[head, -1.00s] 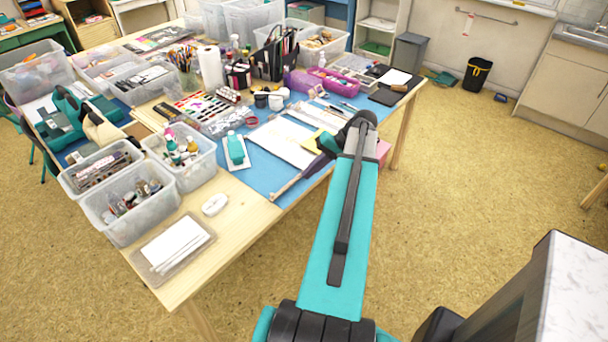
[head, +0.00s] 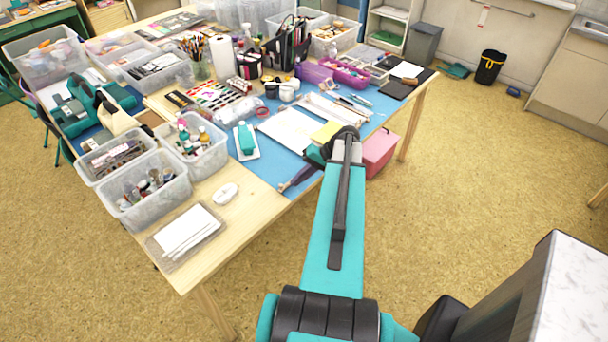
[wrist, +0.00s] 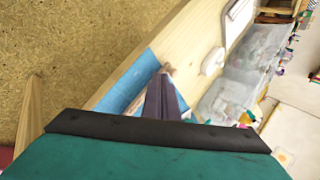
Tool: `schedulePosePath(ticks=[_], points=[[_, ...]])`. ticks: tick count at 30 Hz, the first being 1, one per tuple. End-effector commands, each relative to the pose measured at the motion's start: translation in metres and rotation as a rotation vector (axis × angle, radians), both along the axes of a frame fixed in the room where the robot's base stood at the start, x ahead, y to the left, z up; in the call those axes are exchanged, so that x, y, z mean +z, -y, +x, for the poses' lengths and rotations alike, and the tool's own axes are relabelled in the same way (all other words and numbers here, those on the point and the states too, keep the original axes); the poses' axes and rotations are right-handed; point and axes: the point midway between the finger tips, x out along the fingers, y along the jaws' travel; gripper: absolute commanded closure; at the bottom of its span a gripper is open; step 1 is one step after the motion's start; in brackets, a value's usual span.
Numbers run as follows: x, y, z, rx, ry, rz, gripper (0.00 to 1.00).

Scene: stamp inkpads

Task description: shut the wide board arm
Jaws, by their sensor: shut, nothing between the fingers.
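The wide white board (head: 290,132) lies on the blue mat, partly covered by a yellow sheet (head: 325,131). Its long arm is mostly hidden behind my gripper (head: 288,185) in the head view. A pale pinkish tip, seemingly the arm's end (wrist: 168,68), shows just past my fingertips in the wrist view. My gripper (wrist: 162,82) has its purple-grey fingers together, with nothing between them. They point left along the table's front edge, close to the arm; I cannot tell whether they touch it.
A narrower white board (head: 335,106) lies farther back. A teal bottle (head: 246,140) stands on a white card left of the wide board. A white mouse-like object (head: 225,193) and clear bins (head: 145,190) are farther left.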

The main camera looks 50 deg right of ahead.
Motion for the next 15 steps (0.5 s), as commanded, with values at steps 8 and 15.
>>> schedulePosePath(ticks=[8, 15], points=[[-0.003, -0.016, 0.017, 0.001, -0.001, 0.001, 1.00], [-0.006, -0.018, 0.020, -0.001, 0.000, 0.000, 1.00]])
